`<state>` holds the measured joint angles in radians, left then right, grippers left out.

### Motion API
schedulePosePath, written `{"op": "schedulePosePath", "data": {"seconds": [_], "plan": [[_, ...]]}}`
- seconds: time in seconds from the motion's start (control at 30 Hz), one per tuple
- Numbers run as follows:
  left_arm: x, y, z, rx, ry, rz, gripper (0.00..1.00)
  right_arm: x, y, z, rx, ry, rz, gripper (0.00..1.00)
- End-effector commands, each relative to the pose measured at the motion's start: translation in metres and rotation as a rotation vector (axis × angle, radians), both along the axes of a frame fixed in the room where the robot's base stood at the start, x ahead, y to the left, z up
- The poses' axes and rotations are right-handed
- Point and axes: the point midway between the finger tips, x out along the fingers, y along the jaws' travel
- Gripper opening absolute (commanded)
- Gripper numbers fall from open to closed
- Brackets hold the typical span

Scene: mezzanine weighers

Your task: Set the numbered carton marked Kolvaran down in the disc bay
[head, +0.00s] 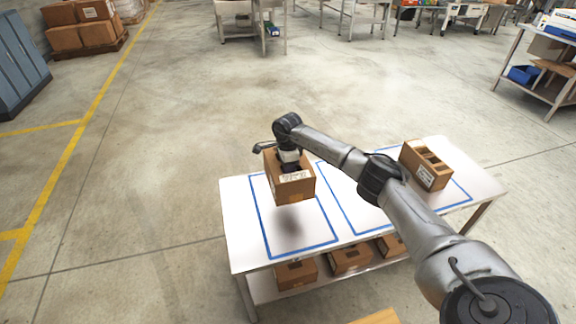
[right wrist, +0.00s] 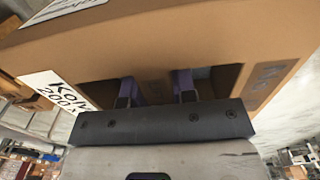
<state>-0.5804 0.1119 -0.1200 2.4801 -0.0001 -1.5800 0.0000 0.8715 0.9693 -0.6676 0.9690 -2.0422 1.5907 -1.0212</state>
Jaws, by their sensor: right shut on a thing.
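My right gripper (head: 289,166) is shut on an open-topped brown carton (head: 292,190) and holds it in the air over the left blue-outlined bay (head: 318,228) of a white table. A shadow lies on the tabletop below the carton. In the right wrist view the fingers (right wrist: 155,92) grip the carton (right wrist: 190,40), whose white label (right wrist: 58,92) reads "Kolv" and "200", partly cut off. No disc mark is legible on any bay, so I cannot tell which is the disc bay. My left gripper is out of view.
Another brown carton (head: 426,166) stands at the table's right end, by the right bay outline. A middle bay (head: 340,200) is partly hidden by my right arm. Several cartons (head: 297,274) sit on the shelf below. Open floor lies behind the white table (head: 238,215).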

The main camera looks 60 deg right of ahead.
Motion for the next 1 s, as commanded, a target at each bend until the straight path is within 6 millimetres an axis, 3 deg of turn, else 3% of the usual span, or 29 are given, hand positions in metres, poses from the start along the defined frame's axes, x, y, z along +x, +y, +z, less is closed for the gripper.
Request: {"op": "schedulePosePath", "data": {"seconds": [0.57,1.0], "plan": [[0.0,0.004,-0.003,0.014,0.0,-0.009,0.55,0.0,0.0,-0.005,0.0,0.0,0.0,0.0],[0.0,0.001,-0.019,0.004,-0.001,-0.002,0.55,0.0,0.0,-0.032,0.001,0.0,-0.001,0.0]]}}
